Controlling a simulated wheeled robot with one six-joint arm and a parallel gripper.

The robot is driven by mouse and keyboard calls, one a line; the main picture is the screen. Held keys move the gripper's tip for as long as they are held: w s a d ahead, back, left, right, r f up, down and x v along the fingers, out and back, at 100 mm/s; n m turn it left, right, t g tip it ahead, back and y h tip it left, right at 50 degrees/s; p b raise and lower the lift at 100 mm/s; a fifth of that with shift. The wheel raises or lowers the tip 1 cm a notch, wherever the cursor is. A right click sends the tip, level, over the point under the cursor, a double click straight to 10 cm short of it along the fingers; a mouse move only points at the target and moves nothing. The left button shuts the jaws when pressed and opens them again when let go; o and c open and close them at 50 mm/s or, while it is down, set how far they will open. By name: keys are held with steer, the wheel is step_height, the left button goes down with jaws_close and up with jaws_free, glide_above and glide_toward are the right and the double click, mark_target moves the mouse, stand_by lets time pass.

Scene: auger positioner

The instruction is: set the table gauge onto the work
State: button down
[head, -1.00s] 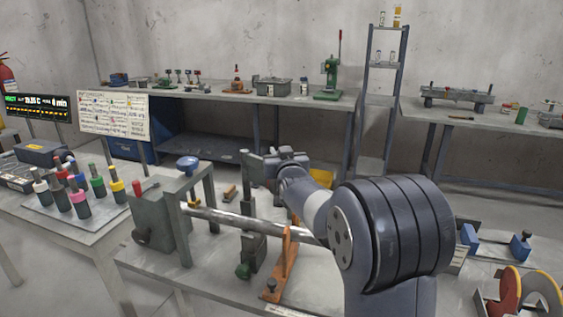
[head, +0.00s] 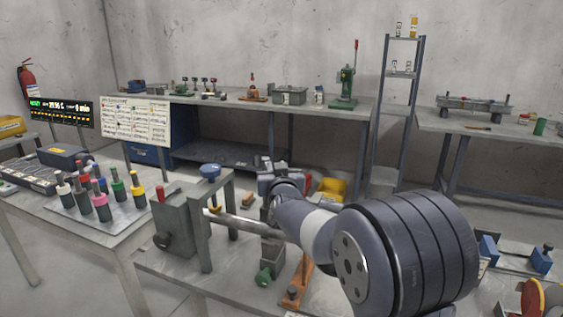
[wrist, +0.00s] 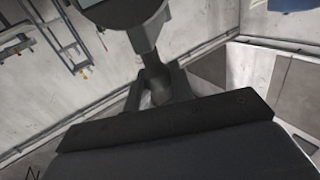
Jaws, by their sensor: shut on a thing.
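My gripper (head: 277,178) is above and behind the bench fixture in the head view, partly hidden by my own wrist. In the wrist view its fingers (wrist: 158,88) are shut on the narrow stem of a dark grey thing with a wide round body (wrist: 122,12), which looks like the table gauge. The gauge cannot be made out clearly in the head view. The work, a shiny metal bar (head: 240,222), lies along the fixture from the grey block (head: 176,226) towards the orange bracket (head: 299,280). My arm hides its right end. I see no contact between gauge and bar.
A grey upright frame with a blue knob (head: 210,171) stands by the grey block. A tray of colour-topped tools (head: 99,207) is on the left table. A yellow bin (head: 327,189) is behind my arm. Blue blocks (head: 541,260) stand at right.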

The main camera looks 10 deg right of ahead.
steer(key=w+a+m+g+h+p, duration=0.1)
steer(key=a+m+h+p, duration=0.4)
steer(key=p, duration=0.8)
steer(key=shift+w+a+m+g+h, duration=0.4)
steer(key=shift+a+g+h, duration=0.2)
steer(key=shift+a+h, duration=1.3)
steer(key=c, duration=1.3)
jaws_free()
steer(key=shift+c, duration=0.2)
steer(key=shift+o, duration=0.4)
